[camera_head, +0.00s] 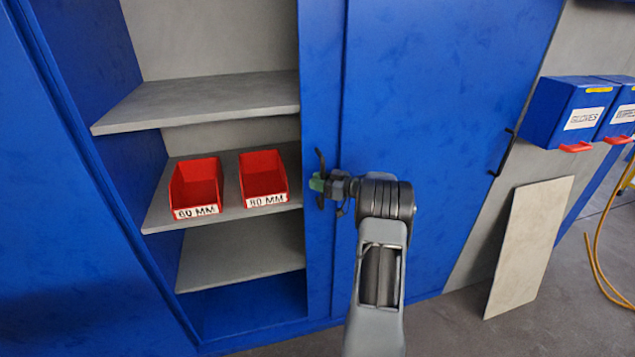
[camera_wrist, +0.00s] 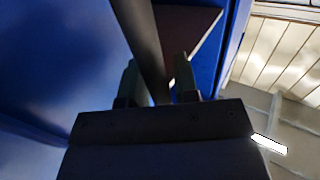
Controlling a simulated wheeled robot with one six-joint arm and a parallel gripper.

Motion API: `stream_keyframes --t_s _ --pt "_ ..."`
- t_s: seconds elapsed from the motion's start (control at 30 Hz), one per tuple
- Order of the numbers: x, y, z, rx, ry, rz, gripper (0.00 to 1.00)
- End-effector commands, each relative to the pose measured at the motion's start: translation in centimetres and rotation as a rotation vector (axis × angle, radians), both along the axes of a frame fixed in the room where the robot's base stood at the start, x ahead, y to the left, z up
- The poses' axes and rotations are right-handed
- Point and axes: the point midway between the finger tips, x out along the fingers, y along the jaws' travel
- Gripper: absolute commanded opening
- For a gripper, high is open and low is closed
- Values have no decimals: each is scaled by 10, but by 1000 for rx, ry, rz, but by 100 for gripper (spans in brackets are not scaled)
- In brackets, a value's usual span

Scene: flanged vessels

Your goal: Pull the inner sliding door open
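The inner sliding door (camera_head: 322,80) is a blue panel whose left edge borders the open shelf bay. Its dark upright bar handle (camera_head: 320,160) is near that edge. My gripper (camera_head: 318,182) is at the handle, partly hidden by my wrist. In the wrist view the handle bar (camera_wrist: 147,40) runs at a slant between the two green-dark fingers of my gripper (camera_wrist: 157,75). The fingers stand apart, with a narrow gap showing on the right side of the bar. The bar's contact with the left finger is unclear.
Shelves (camera_head: 205,103) fill the open bay, with two red bins (camera_head: 196,185) (camera_head: 263,174) on one. A blue outer door (camera_head: 430,90) with a black handle (camera_head: 503,152) is to the right. A panel (camera_head: 528,245) leans below blue wall boxes (camera_head: 568,110). A yellow hose (camera_head: 597,255) hangs far right.

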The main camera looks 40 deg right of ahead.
Motion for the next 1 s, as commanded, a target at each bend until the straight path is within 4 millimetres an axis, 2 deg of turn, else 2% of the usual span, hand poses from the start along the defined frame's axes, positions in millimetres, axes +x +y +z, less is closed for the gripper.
stream_keyframes --t_s 0.03,0.13,0.47,0.57,1.0 --pt "0 0 0 0 0 0 33" --pt "0 0 0 -1 -1 0 42" --pt "-4 -3 0 -1 -2 -1 42" --pt "-14 -11 -1 -1 -2 -2 42" --pt "-83 -63 -1 -2 -1 -3 42"
